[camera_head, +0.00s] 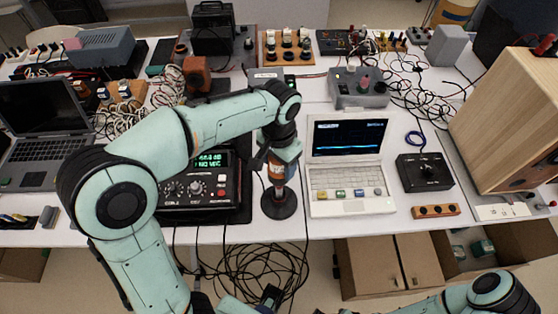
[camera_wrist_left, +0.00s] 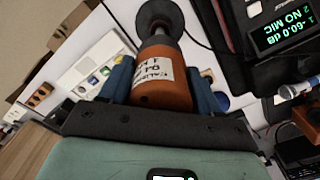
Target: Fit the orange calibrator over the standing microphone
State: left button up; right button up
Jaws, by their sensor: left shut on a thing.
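My left gripper (camera_head: 278,166) points down over a round black stand base (camera_head: 279,204) on the table. It is shut on the orange calibrator (camera_head: 277,178), which also shows in the left wrist view (camera_wrist_left: 162,80) between blue fingers, with a white printed label. In the wrist view the calibrator's far end is in line with the black stand (camera_wrist_left: 159,20). The microphone itself cannot be made out; the calibrator and gripper cover that spot. I cannot tell how far the calibrator is over it. My right arm (camera_head: 492,290) shows at the bottom right; its gripper is out of view.
A black meter (camera_head: 207,207) with green digits stands close left of the stand. A white laptop (camera_head: 345,208) is close on the right. A black knob box (camera_head: 425,172) and wooden cabinet (camera_head: 512,112) are further right. Cables hang below the table's front edge.

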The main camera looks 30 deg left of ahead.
pick_arm(q)
jog(key=shift+f, duration=0.2)
pick_arm(e)
jog(key=shift+f, duration=0.15)
pick_arm(q)
jog(key=o, duration=1.3)
notch_tip(320, 180, up, 14)
jog(key=shift+f+p, duration=0.25)
jog(key=shift+p, duration=0.95)
pick_arm(e)
jog(key=r, duration=0.1)
jog(key=w+r, duration=0.1)
jog(key=r, duration=0.1)
jog(key=shift+w, duration=0.1)
